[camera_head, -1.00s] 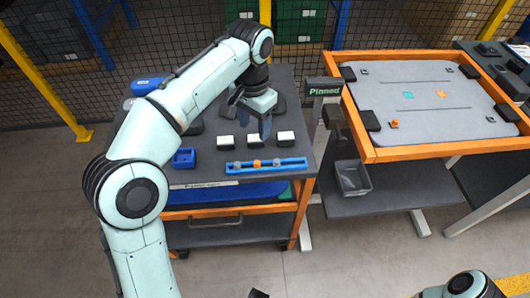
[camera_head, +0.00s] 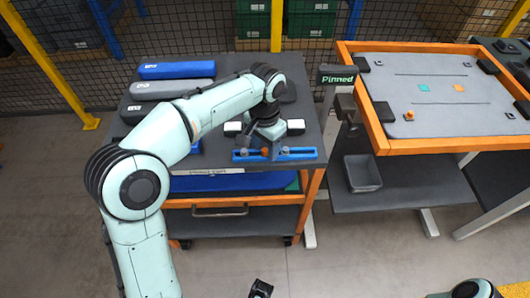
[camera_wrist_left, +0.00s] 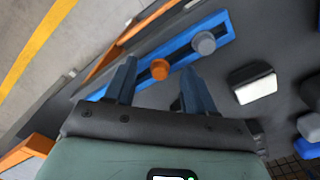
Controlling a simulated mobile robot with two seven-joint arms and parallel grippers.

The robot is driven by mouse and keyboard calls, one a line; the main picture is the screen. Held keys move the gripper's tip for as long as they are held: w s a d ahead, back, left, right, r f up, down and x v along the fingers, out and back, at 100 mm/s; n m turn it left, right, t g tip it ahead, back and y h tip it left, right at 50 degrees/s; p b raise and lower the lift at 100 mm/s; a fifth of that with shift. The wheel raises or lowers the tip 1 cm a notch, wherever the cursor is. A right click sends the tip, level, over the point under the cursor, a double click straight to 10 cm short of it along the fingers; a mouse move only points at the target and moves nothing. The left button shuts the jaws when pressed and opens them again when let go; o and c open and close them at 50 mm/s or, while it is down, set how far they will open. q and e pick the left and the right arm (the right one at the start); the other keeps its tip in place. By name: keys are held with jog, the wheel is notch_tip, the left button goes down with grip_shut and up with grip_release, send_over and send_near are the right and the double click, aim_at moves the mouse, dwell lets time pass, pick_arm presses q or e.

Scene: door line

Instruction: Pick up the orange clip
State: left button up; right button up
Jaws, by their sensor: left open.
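The orange clip (camera_head: 265,152) is a small rounded orange piece on the blue rail (camera_head: 300,154) at the front of the dark cart top. In the left wrist view the clip (camera_wrist_left: 160,69) shows between the two open fingertips of my left gripper (camera_wrist_left: 158,75). I see no clear contact between fingers and clip. In the head view my left gripper (camera_head: 262,147) points down at the rail and partly covers it. A grey clip (camera_wrist_left: 203,43) sits beside the orange one on the rail.
White-topped blocks (camera_head: 295,127) stand just behind the rail. Blue and grey long cases (camera_head: 176,70) lie at the back left of the cart. An orange-framed table (camera_head: 395,146) with a grey mat stands right, past a sign (camera_head: 338,77) and a grey bin (camera_head: 362,173).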

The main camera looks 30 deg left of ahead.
pick_arm(q)
grip_shut()
dwell(0.4)
notch_tip(320, 180, up, 9)
jog(key=p, duration=0.3)
notch_tip(320, 180, up, 11)
jog(key=p, duration=0.4)
send_over(265, 149)
jog(key=shift+s, duration=0.1)
jog(key=c, duration=0.7)
grip_release()
jog(key=shift+c, duration=0.2)
grip_shut()
